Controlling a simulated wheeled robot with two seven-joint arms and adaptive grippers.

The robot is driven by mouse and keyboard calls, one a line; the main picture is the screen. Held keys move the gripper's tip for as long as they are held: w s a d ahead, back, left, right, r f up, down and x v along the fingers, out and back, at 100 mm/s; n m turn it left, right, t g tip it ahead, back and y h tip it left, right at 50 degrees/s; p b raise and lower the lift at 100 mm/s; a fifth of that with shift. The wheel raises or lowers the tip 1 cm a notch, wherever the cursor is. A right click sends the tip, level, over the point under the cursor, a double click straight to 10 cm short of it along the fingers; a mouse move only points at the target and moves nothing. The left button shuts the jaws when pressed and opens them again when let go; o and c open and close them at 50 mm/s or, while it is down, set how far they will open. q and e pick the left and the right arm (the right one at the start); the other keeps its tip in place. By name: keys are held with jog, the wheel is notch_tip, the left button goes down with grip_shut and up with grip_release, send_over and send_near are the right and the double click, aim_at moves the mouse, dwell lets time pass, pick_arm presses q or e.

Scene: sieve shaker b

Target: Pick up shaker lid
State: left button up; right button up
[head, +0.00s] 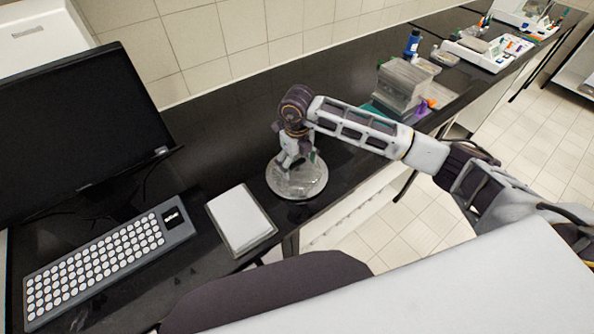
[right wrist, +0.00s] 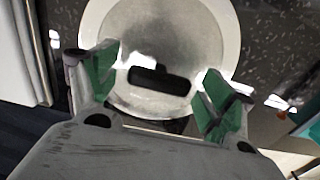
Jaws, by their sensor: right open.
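The shaker lid (head: 299,186) is a round, pale grey disc on the black bench, in the middle of the head view. In the right wrist view the lid (right wrist: 150,103) fills the upper middle, with a dark slot-like handle (right wrist: 160,80) at its centre. My right gripper (head: 292,163) is above the lid, pointing down. Its open green-padded fingers (right wrist: 160,88) stand on either side of the handle, with gaps to it on both sides. I cannot tell whether the fingertips touch the lid. My left gripper is not in view.
A white pad or box (head: 240,217) lies just left of the lid. A keyboard (head: 100,262) and a dark monitor (head: 75,130) stand further left. A clear box (head: 403,86) and a blue-capped bottle (head: 412,44) are to the right. The bench's front edge is close to the lid.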

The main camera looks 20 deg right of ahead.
aim_at(297, 163)
jog(key=shift+f, duration=0.25)
jog(key=c, duration=1.2)
jog(key=shift+r, duration=0.25)
jog(key=shift+c, duration=0.2)
jog(key=shift+r+b, duration=0.9)
jog(key=shift+r, duration=3.95)
jog(key=shift+s+f, duration=0.1)
